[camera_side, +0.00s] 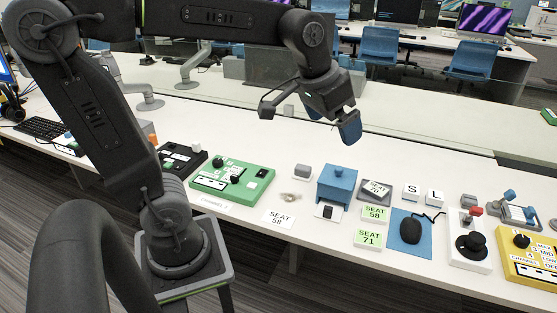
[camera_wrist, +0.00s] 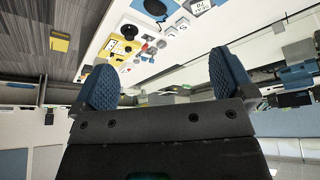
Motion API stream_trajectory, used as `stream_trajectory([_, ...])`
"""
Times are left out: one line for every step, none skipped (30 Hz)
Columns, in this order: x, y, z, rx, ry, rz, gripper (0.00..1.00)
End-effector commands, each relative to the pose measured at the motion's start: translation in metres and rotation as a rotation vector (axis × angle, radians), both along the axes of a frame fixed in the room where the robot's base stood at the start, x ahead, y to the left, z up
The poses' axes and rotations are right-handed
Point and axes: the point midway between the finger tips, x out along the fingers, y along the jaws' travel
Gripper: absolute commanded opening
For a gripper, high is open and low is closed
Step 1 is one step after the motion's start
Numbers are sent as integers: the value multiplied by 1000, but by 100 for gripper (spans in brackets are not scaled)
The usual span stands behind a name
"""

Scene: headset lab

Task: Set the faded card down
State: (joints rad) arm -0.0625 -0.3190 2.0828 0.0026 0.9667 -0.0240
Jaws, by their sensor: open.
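My gripper (camera_side: 334,120) is above the back part of the bench in the side view, apart from everything on it. In the wrist view its two blue fingers (camera_wrist: 165,80) are spread with nothing between them. A white card reading SEAT 58 (camera_side: 279,218) lies flat near the front edge. Green-tinted cards reading SEAT 58 (camera_side: 376,213) and SEAT 71 (camera_side: 368,238) lie right of the blue box. A pale card reading SEAT 70 (camera_side: 377,188) lies on a dark grey plate (camera_side: 365,197). I cannot tell for certain which card is the faded one.
The blue box (camera_side: 337,184) stands mid-bench, right of a green panel (camera_side: 233,180). The bench behind is clear.

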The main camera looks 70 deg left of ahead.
Motion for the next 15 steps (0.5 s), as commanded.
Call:
stream_trajectory([-25,-6,-4,3,-20,-18,100])
stream_trajectory([-37,-8,-8,4,-28,-25,100])
stream_trajectory([-53,-11,-13,5,-39,-36,100])
stream_trajectory([-63,-13,-18,6,-47,-45,100])
stream_trajectory([-72,-14,-22,6,-53,-51,100])
stream_trajectory([-83,-16,-28,7,-59,-60,100])
stream_trajectory([-90,-17,-32,8,-64,-65,100])
stream_trajectory([-96,-18,-36,9,-69,-69,100])
stream_trajectory([-102,-19,-40,9,-74,-74,100])
stream_trajectory([-106,-19,-43,10,-78,-78,100])
stream_trajectory([-109,-20,-45,10,-78,-81,100])
stream_trajectory([-111,-20,-47,11,-81,-83,100])
stream_trajectory([-113,-20,-48,10,-82,-84,100])
stream_trajectory([-114,-20,-49,10,-81,-85,100])
stream_trajectory([-114,-20,-49,10,-81,-85,100])
